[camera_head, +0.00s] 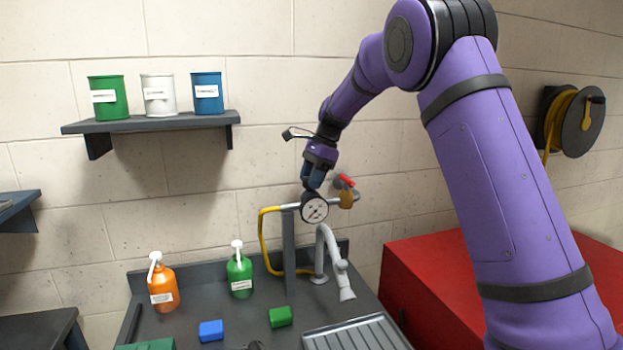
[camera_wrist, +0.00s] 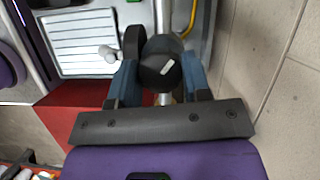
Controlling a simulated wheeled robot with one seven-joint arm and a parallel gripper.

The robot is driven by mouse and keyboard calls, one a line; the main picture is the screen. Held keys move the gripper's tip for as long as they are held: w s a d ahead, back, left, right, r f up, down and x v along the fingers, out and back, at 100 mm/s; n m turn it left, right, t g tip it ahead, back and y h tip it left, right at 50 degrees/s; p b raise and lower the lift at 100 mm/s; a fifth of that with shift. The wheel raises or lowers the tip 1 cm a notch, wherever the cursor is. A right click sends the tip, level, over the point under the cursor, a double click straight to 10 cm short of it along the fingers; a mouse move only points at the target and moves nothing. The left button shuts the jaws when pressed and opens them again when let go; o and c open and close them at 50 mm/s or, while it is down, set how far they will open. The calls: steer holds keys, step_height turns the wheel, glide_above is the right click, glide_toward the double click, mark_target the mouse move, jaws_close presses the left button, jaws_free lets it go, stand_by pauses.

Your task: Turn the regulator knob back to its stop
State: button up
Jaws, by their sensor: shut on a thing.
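The regulator knob (camera_wrist: 158,72) is a dark round knob with a white mark on its face, seen in the wrist view. The mark slants, its upper end leaning right. My gripper (camera_wrist: 160,60) has its two blue fingers on either side of the knob, shut on it. In the head view my gripper (camera_head: 311,184) points down just above the round white-faced pressure gauge (camera_head: 315,208), and the knob is hidden there. The gauge shows edge-on as a dark disc (camera_wrist: 134,43) beside the knob in the wrist view.
A red valve handle (camera_head: 344,181) and brass fitting (camera_head: 347,200) sit right of the gauge. A yellow hose (camera_head: 262,235) hangs left. An orange bottle (camera_head: 163,285), a green bottle (camera_head: 239,273) and a white faucet (camera_head: 333,258) stand on the dark bench. A red cabinet (camera_head: 430,285) is right.

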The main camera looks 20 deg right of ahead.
steer(key=n+g, duration=0.1)
steer(key=n, duration=0.2)
steer(key=n+g+h, duration=0.1)
steer(key=n, duration=0.2)
steer(key=shift+w+n, duration=0.1)
steer(key=shift+n, duration=0.2)
steer(key=n+g+h, duration=0.1)
steer(key=n, duration=0.2)
steer(key=n+h, duration=0.1)
steer(key=n, duration=0.2)
steer(key=shift+a+g, duration=0.1)
steer(key=shift+g, duration=0.3)
steer(key=n+h, duration=0.2)
steer(key=n, duration=0.3)
steer(key=shift+a+n, duration=0.1)
steer(key=shift+n, duration=0.2)
steer(key=n+h, duration=0.1)
steer(key=n, duration=0.2)
steer(key=n+t+h, duration=0.1)
steer(key=n, duration=0.2)
steer(key=shift+a, duration=0.1)
steer(key=shift+n+h, duration=0.3)
steer(key=o, duration=0.9)
